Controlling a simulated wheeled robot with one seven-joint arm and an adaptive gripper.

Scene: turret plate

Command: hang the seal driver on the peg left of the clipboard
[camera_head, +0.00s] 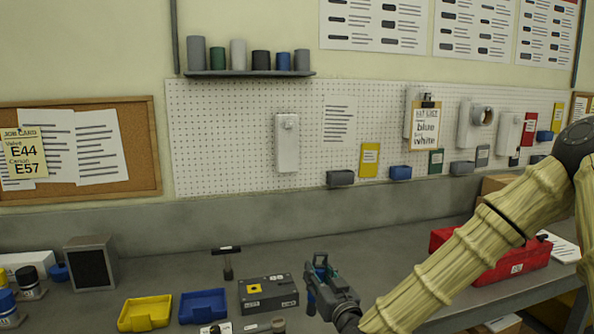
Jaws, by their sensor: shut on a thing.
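My gripper (322,272) is low over the bench, to the right of a grey box. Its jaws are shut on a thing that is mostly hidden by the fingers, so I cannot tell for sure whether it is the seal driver. A T-shaped dark tool (228,265) stands on the bench left of my gripper.
A yellow tray (144,314), a blue tray (203,307) and the grey box (268,292) lie on the bench. A red toolbox (515,262) is at right, partly behind my arm. Small bins (340,179) and a yellow booklet (369,160) sit low on the pegboard.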

